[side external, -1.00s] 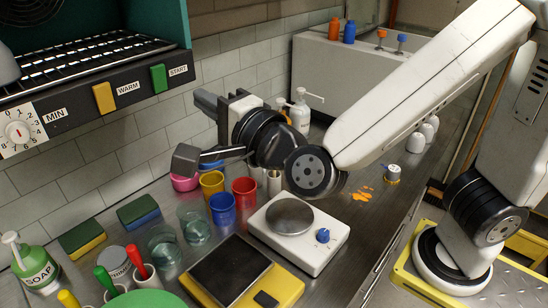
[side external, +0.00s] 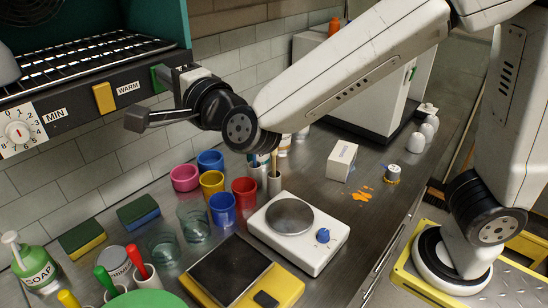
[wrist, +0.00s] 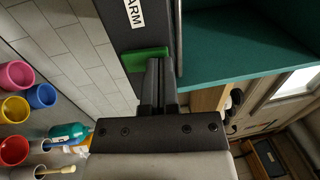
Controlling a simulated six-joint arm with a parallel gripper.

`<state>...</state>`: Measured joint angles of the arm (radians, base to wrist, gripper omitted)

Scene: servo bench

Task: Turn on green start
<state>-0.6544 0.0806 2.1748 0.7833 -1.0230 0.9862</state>
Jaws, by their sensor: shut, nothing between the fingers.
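The green start switch (side external: 155,78) is on the dark front panel of the teal oven-like unit, at its right end. In the side view my gripper (side external: 169,77) covers most of the switch and its START label. In the wrist view the green switch (wrist: 144,59) is just beyond the tips of my shut gripper (wrist: 154,64). The tips overlap its lower edge in that view. They look very close to it or touching; I cannot tell which. The fingers hold nothing.
A yellow WARM switch (side external: 103,98) and a MIN dial (side external: 17,132) are on the same panel. A wire rack (side external: 90,62) sits above it. Coloured cups, sponges and a scale (side external: 230,271) stand on the bench below, clear of my gripper.

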